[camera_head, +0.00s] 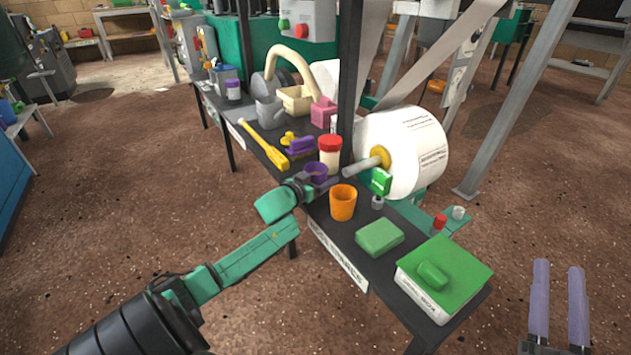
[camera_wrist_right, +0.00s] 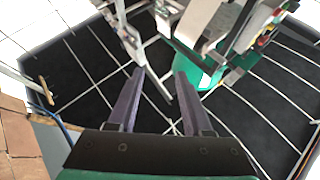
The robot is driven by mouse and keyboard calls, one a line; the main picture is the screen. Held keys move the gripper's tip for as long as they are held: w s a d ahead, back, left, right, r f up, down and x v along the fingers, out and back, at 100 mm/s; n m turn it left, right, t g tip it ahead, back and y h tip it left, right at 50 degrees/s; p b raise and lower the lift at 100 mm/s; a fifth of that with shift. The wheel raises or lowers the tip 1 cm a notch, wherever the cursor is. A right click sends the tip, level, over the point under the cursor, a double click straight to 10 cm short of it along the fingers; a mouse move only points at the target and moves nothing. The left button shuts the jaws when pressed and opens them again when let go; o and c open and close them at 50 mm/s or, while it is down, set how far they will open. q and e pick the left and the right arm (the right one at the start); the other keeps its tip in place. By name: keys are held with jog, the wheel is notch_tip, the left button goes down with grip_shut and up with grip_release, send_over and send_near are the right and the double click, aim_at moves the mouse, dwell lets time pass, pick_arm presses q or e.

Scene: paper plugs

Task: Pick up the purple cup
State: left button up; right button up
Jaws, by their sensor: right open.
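The purple cup (camera_head: 316,170) stands on the long dark bench shelf, beside the red-lidded jar (camera_head: 330,153) and behind the orange cup (camera_head: 343,202). My left gripper (camera_head: 322,186) is at the purple cup, its fingers at the cup's lower front and partly covering it. Whether they touch the cup or are shut cannot be told. My right gripper (camera_head: 558,265) is open and empty at the lower right, far from the cup. Its two purple fingers also show apart in the right wrist view (camera_wrist_right: 159,75), with nothing between them. The purple cup is not seen there.
A green sponge (camera_head: 379,238) and a green-topped box (camera_head: 444,278) lie on the near end of the shelf (camera_head: 395,290). A yellow tool (camera_head: 264,145) and purple brush (camera_head: 300,146) lie beyond the cup. A white paper roll (camera_head: 415,150) stands behind.

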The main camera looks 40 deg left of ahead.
aim_at(321, 168)
pick_arm(q)
jog(key=c, duration=0.8)
jog(key=shift+r, duration=0.2)
jog(key=shift+r+p, duration=0.45)
jog(key=shift+r, duration=0.1)
jog(key=shift+r+p, duration=0.5)
jog(key=shift+r, duration=0.3)
notch_tip(321, 168, up, 3)
jog(key=shift+f+p, duration=0.15)
jog(key=shift+p, duration=0.6)
pick_arm(e)
jog(key=s+a+f+m+g+h, duration=0.1)
jog(key=s+f+g, duration=0.25)
jog(key=f, duration=0.65)
jog(key=s+a+f+g+h, duration=0.1)
jog(key=s+f+g, duration=0.3)
jog(key=f, duration=0.6)
jog(key=s+f+m+g, duration=0.1)
jog(key=s+f+g, duration=0.3)
jog(key=f, duration=0.6)
pick_arm(q)
notch_tip(321, 168, up, 14)
jog(key=p, duration=0.7)
jog(key=shift+c, duration=0.2)
pick_arm(e)
notch_tip(321, 168, up, 8)
jog(key=s+n, duration=0.1)
